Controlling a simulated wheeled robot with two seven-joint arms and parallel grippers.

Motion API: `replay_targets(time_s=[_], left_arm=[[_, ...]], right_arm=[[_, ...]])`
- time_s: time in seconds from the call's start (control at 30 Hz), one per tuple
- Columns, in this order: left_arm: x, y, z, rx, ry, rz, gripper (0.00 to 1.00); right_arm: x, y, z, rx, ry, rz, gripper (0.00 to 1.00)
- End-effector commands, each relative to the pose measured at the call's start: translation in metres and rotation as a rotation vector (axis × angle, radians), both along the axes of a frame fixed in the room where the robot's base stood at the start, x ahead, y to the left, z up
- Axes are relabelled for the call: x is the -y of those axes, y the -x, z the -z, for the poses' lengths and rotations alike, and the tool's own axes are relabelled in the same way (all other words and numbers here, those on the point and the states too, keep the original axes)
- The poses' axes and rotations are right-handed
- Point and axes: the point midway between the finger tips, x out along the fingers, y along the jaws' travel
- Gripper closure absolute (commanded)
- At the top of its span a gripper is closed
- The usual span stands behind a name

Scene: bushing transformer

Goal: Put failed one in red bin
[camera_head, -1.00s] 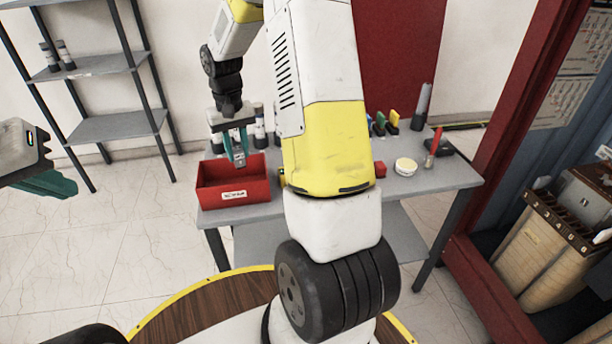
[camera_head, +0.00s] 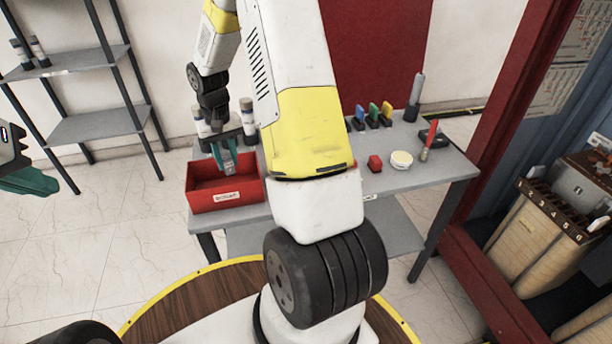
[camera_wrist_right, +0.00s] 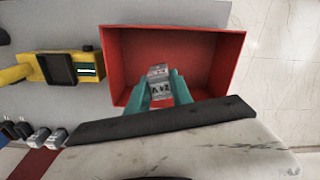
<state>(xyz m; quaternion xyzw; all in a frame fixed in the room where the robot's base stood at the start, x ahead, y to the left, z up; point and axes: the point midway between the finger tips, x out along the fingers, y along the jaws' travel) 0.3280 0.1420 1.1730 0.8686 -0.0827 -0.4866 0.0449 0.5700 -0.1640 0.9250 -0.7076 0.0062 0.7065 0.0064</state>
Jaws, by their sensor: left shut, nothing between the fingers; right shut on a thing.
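The red bin (camera_head: 225,198) stands at the left front of the grey table; it also shows in the right wrist view (camera_wrist_right: 232,68). My right gripper (camera_head: 225,165) is over the bin, pointing down. In the right wrist view its teal fingers (camera_wrist_right: 160,92) are shut on a small grey bushing (camera_wrist_right: 158,84) with dark marks on its label, within the bin's outline. I cannot tell its exact height above the bin floor. In the head view the fingers mostly hide it. My left gripper (camera_head: 25,180) is shut and empty at the left edge, away from the table.
A red block (camera_head: 374,163), a round white tin (camera_head: 401,160) and coloured pieces (camera_head: 373,115) are farther right. A shelf rack (camera_head: 100,125) stands left.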

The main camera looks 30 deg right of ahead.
Motion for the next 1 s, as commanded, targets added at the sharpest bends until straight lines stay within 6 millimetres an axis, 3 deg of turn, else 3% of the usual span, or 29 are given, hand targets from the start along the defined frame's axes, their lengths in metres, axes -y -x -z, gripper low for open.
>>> replay_targets(time_s=[0.23, 0.27, 0.37, 0.4, 0.73, 1.0], left_arm=[[0.0, 0.0, 0.0, 0.0, 0.0, 0.0, 1.0], [0.0, 0.0, 0.0, 0.0, 0.0, 0.0, 1.0], [0.0, 0.0, 0.0, 0.0, 0.0, 0.0, 1.0], [0.0, 0.0, 0.0, 0.0, 0.0, 0.0, 1.0], [0.0, 0.0, 0.0, 0.0, 0.0, 0.0, 1.0], [0.0, 0.0, 0.0, 0.0, 0.0, 0.0, 1.0]], right_arm=[[0.0, 0.0, 0.001, 0.0, 0.0, 0.0, 1.0], [0.0, 0.0, 0.001, 0.0, 0.0, 0.0, 0.69], [0.0, 0.0, 0.001, 0.0, 0.0, 0.0, 0.5], [0.0, 0.0, 0.001, 0.0, 0.0, 0.0, 0.48], [0.0, 0.0, -0.003, 0.001, 0.001, 0.0, 0.48], [0.0, -0.001, -0.045, 0.004, 0.0, 0.001, 0.48]])
